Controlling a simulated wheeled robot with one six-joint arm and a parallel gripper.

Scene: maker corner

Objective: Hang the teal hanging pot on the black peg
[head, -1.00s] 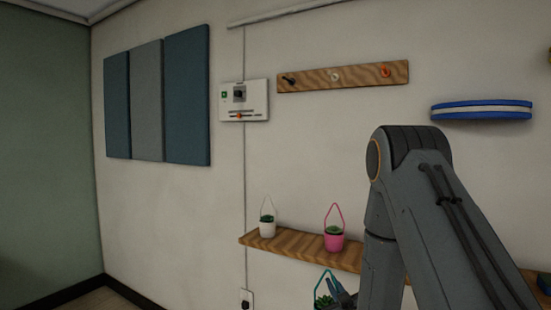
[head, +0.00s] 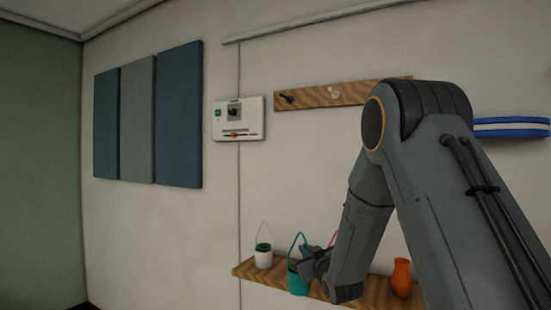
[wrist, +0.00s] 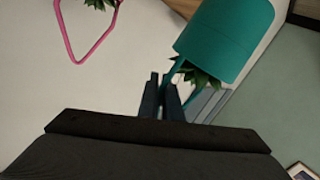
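The teal hanging pot (head: 298,284) with its green plant hangs in front of the wooden shelf in the head view, its teal handle loop above it. In the wrist view the teal pot (wrist: 225,42) is at the upper right, close to the fingers. My gripper (head: 308,264) is beside the handle; in the wrist view my gripper (wrist: 161,92) has its fingers close together at the handle, though the exact contact is hard to see. The black peg (head: 287,98) is at the left end of the wooden peg board (head: 312,97), high on the wall, and looks bare.
A white pot (head: 264,257) and an orange vase (head: 401,278) stand on the wooden shelf (head: 246,270). A pink pot is mostly hidden; its pink handle (wrist: 72,55) shows in the wrist view. A white peg (head: 335,93) and a control box (head: 238,120) are near the black peg.

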